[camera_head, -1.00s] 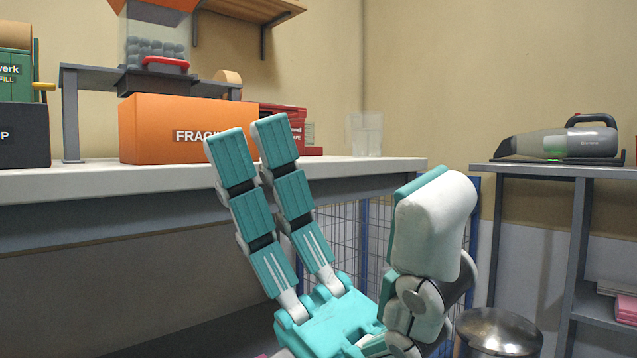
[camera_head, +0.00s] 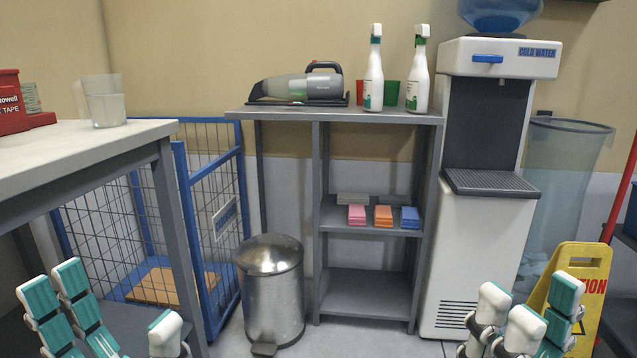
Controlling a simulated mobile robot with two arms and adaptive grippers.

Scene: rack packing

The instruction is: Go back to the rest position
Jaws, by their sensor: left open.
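My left gripper (camera_head: 108,303) is at the lower left, in front of the white-topped workbench (camera_head: 95,150). Its teal and white fingers are spread apart with nothing between them. My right gripper (camera_head: 532,305) is at the lower right, in front of the water dispenser and the yellow caution sign. Its fingers stand apart and I see nothing held between them. The lower parts of both grippers are cut off by the bottom edge of the picture.
A blue wire cage (camera_head: 215,215), a metal bin (camera_head: 272,290), a grey shelf (camera_head: 340,116) with a handheld vacuum (camera_head: 305,86) and spray bottles (camera_head: 373,80), a water dispenser (camera_head: 480,255) and a caution sign (camera_head: 590,270) stand ahead.

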